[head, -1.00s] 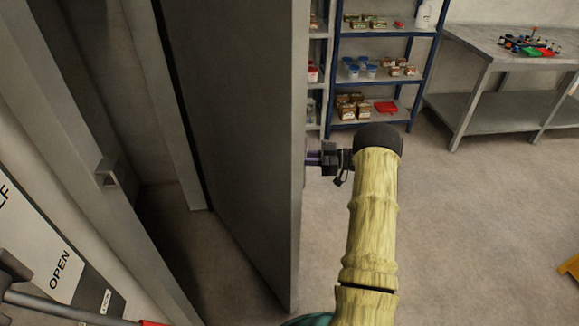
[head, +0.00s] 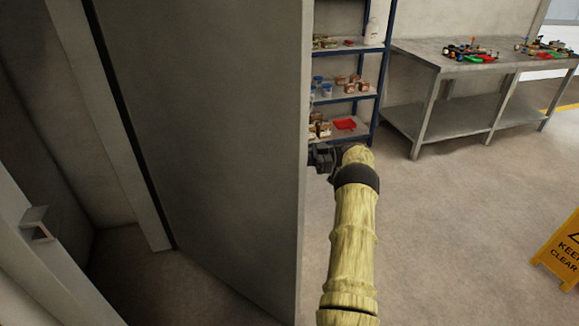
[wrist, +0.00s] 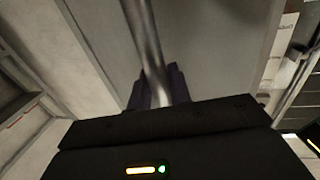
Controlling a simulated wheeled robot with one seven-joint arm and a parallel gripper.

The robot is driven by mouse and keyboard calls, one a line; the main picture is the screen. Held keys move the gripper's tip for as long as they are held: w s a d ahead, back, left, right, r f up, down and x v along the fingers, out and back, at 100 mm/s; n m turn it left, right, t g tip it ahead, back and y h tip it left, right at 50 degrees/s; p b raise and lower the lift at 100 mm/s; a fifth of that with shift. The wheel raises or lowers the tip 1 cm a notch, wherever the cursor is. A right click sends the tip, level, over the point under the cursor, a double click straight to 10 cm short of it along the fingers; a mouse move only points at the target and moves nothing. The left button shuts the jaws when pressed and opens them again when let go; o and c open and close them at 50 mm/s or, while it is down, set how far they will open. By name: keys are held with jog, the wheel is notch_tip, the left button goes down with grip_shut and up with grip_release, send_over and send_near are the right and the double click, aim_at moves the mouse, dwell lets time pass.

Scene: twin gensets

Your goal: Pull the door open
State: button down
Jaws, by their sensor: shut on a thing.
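The grey door (head: 215,130) stands ajar, its free edge toward the middle of the head view. The door frame with a strike plate (head: 37,226) is at the left, with a dark gap between frame and door. In the wrist view a round metal bar handle (wrist: 148,50) runs along the door face (wrist: 215,45). My gripper (wrist: 156,88) is shut on that handle, with its purple fingers on both sides of the bar. In the head view my gripper (head: 318,157) is at the door's edge, and its fingertips and the handle are hidden behind the door.
Blue shelving (head: 345,90) with boxes and tubs stands beyond the door. A metal workbench (head: 440,62) with coloured tools is at the back right. A yellow warning sign (head: 560,250) stands on the floor at right. The floor between is clear.

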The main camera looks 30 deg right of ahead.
jog(key=shift+w+d, duration=0.4)
jog(key=shift+d, duration=0.2)
jog(key=c, duration=1.3)
grip_release()
jog(key=shift+w+a, duration=0.1)
jog(key=shift+w, duration=0.1)
jog(key=shift+a, duration=0.1)
